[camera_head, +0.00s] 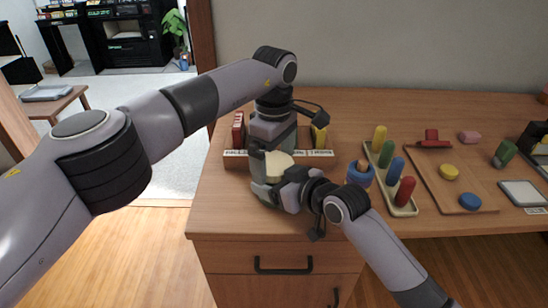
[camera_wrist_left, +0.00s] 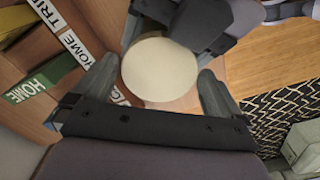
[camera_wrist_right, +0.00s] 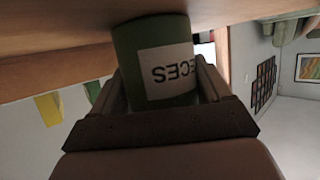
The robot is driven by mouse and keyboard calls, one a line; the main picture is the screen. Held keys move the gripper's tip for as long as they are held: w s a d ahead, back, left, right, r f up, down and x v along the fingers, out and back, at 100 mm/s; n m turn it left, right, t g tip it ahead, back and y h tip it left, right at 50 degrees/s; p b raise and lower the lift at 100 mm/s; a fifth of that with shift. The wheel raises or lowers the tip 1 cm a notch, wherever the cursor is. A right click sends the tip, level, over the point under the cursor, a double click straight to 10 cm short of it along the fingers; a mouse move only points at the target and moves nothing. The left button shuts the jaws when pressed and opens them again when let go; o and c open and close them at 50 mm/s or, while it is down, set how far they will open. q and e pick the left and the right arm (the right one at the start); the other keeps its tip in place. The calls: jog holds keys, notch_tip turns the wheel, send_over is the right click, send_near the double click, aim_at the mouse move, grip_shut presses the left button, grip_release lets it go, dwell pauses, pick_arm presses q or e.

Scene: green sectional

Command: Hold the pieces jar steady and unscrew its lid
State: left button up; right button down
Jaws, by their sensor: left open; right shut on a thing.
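The pieces jar is a green cylinder (camera_wrist_right: 127,58) with a white label in the right wrist view, standing near the desk's front left. Its round cream lid (camera_head: 279,163) is on top and shows from above in the left wrist view (camera_wrist_left: 160,69). My right gripper (camera_wrist_right: 163,88) is shut on the jar's body, one finger on each side. My left gripper (camera_wrist_left: 158,82) is open just above the lid, its fingers on opposite sides with gaps visible. In the head view my arms and hands hide most of the jar.
A labelled wooden rack (camera_head: 235,161) with upright items stands close behind the jar. Right of it are a blue round object (camera_head: 361,179), a peg tray (camera_head: 403,210) with coloured pegs, and a wooden board (camera_head: 440,180). The desk's front edge is close to the jar.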

pick_arm(q)
notch_tip(320, 180, up, 4)
jog(key=shift+r, duration=0.2)
notch_tip(320, 180, up, 3)
jog(key=m, duration=0.6)
jog(key=shift+r+m, duration=0.1)
jog(key=shift+m, duration=0.2)
jog(key=shift+f, duration=3.9)
jog(key=c, duration=0.9)
jog(key=n, duration=0.6)
jog(key=shift+n, duration=0.3)
